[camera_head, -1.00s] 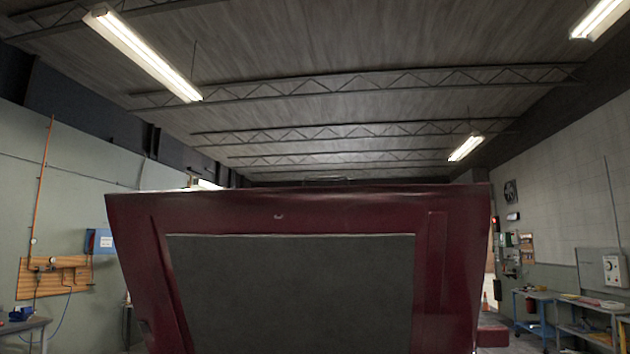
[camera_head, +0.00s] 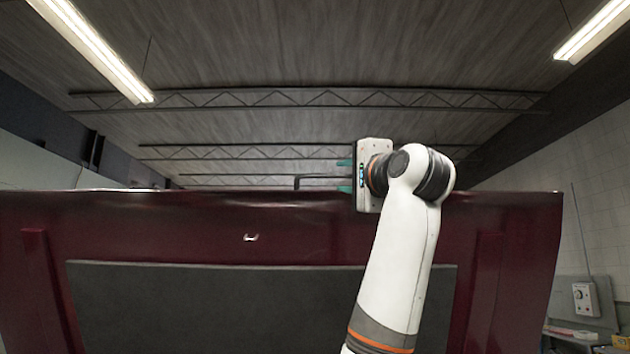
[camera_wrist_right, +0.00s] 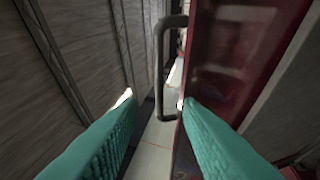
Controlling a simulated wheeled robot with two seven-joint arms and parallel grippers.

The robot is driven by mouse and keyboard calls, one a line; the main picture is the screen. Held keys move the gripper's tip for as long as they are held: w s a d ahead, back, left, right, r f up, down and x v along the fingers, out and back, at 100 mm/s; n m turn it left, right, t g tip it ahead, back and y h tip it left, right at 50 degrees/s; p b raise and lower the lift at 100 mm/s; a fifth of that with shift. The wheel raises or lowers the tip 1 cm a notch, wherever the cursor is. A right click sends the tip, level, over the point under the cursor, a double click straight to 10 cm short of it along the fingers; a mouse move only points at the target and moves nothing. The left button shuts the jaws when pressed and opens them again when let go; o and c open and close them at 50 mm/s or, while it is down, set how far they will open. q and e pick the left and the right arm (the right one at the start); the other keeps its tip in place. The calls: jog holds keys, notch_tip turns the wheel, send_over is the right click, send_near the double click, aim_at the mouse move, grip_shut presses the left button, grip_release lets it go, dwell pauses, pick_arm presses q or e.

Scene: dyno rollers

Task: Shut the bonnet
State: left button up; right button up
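The bonnet (camera_head: 210,225) is dark red and stands raised, its underside with a dark grey panel (camera_head: 230,300) facing me. A dark handle (camera_head: 308,178) shows just above its top edge; in the right wrist view the handle (camera_wrist_right: 164,70) stands beside the red bonnet (camera_wrist_right: 225,60). My right gripper (camera_head: 343,175) is at the bonnet's top edge, pointing left towards the handle. Its two teal fingers (camera_wrist_right: 157,103) are apart, with the handle ahead, in line with the gap between them. I cannot tell exactly how far off the handle is. My left gripper is out of view.
The raised bonnet fills the lower part of the head view and hides what is behind it. A workbench (camera_head: 572,332) and a wall box (camera_head: 586,299) stand at the right wall. Ceiling lamps hang overhead.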

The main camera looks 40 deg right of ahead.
aim_at(327, 177)
jog(key=p+x, duration=0.7)
jog(key=x, duration=0.3)
jog(key=shift+w+r, duration=0.2)
jog(key=shift+w, duration=0.35)
grip_shut()
